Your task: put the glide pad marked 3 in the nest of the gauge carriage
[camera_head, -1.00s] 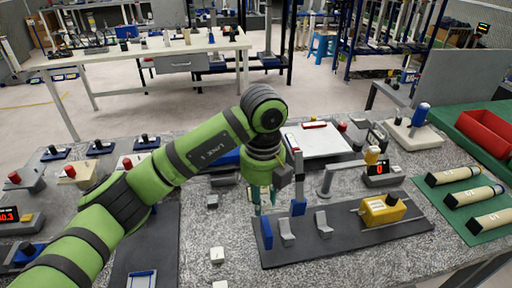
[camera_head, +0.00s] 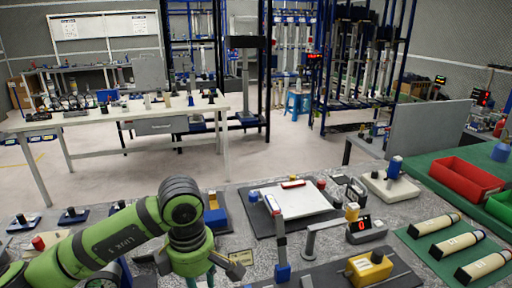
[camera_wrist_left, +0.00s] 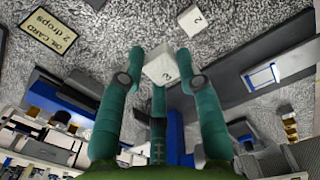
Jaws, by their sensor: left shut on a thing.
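My left gripper (camera_head: 210,277) is at the bottom edge of the head view, its fingertips cut off. In the left wrist view its green fingers (camera_wrist_left: 160,75) are shut on a small white block, the glide pad (camera_wrist_left: 158,64). The pad's mark is turned and small and looks like a 3. Another white pad marked 2 (camera_wrist_left: 192,20) lies on the speckled table beyond the fingers. A yellow block with a black knob (camera_head: 370,267), possibly the gauge carriage, sits on the dark base plate to the right. Its nest cannot be made out. My right gripper is out of view.
A blue-footed post (camera_head: 283,271) stands right of my left gripper. The oil card (camera_wrist_left: 51,32) lies on the table.

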